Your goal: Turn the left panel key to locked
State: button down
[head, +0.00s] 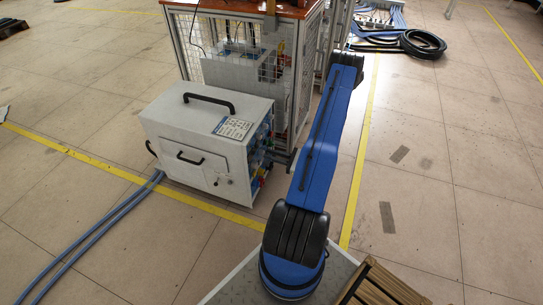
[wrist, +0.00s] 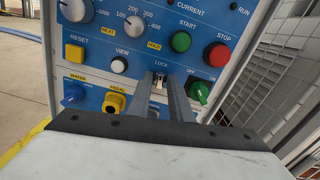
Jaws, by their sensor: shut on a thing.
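The heater's blue control panel (wrist: 135,60) fills the upper wrist view. Below its LOCK label is a small metallic key (wrist: 159,80), partly hidden by the fingers. My gripper (wrist: 166,80) has its two grey fingers reaching up to the panel, shut on the key. Which way the key points is too small to tell. In the head view the white heater cabinet (head: 205,135) stands on the floor, and my gripper (head: 284,158) is at its right side, where the panel is seen edge-on and the key is hidden.
A green OFF/ON knob (wrist: 199,93) sits close to the right finger, with a red button (wrist: 217,55) above. A yellow pedal socket (wrist: 115,101) and blue water knob (wrist: 73,95) are left. A mesh-sided cage (head: 250,55) stands behind the cabinet. Floor to the right is mostly clear.

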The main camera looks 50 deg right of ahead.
jog(key=shift+m, duration=3.9)
jog(key=c, duration=1.6)
grip_release()
jog(key=shift+s, duration=0.1)
jog(key=v, duration=1.7)
jog(key=shift+s+d+f, duration=0.1)
jog(key=shift+s+d, duration=0.05)
